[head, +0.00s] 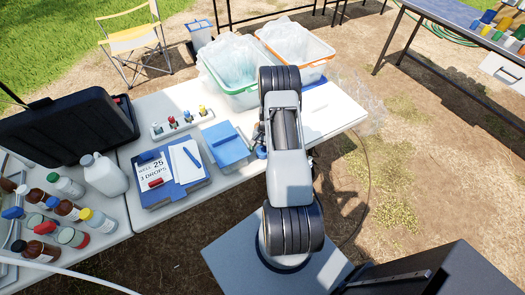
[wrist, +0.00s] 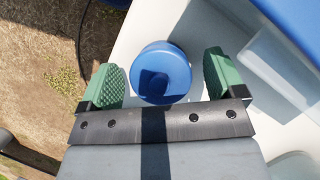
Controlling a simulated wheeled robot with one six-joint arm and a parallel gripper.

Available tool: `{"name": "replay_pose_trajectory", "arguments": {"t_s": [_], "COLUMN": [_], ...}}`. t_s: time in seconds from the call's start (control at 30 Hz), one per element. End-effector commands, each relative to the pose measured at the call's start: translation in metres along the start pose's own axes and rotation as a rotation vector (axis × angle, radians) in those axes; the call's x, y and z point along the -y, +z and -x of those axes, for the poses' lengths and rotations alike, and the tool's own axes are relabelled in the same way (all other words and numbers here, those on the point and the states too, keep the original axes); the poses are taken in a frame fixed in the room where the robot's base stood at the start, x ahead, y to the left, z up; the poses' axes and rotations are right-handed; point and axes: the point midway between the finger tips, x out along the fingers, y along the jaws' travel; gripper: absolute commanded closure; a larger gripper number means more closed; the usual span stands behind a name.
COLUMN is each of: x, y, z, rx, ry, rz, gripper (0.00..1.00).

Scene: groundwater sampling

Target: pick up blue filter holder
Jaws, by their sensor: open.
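The blue filter holder (wrist: 161,70) is a round blue disc shape with a darker patch on its face, seen from above in the wrist view. It is on the white table (wrist: 125,50), near the table's edge. My gripper (wrist: 165,75) has its two green textured fingers apart, one on each side of the holder, with a gap visible on both sides.
A blue box (head: 226,148) stands left of the holder, close to my right finger in the wrist view. Two lined bins, green-rimmed (head: 232,88) and orange-rimmed (head: 318,55), stand behind. A clipboard (head: 172,175) and several bottles are further left. Bare ground lies right.

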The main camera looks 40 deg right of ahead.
Motion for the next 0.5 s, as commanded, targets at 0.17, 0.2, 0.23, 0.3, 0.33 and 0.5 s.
{"name": "replay_pose_trajectory", "arguments": {"t_s": [0.17, 0.2, 0.23, 0.3, 0.33, 0.5], "x": [-0.0001, -0.0002, -0.0001, -0.0001, -0.0001, -0.0001], "y": [0.0001, 0.0000, -0.0001, -0.0002, -0.0002, -0.0002], "z": [-0.0106, -0.0113, -0.0116, -0.0117, -0.0116, -0.0115], "rx": [-0.001, -0.001, -0.001, -0.001, -0.001, -0.001], "ry": [0.000, 0.000, 0.000, 0.000, 0.000, 0.000], "rz": [0.001, 0.001, 0.001, 0.001, 0.001, 0.001], "gripper": [0.11, 0.11, 0.11, 0.11, 0.11, 0.22]}}
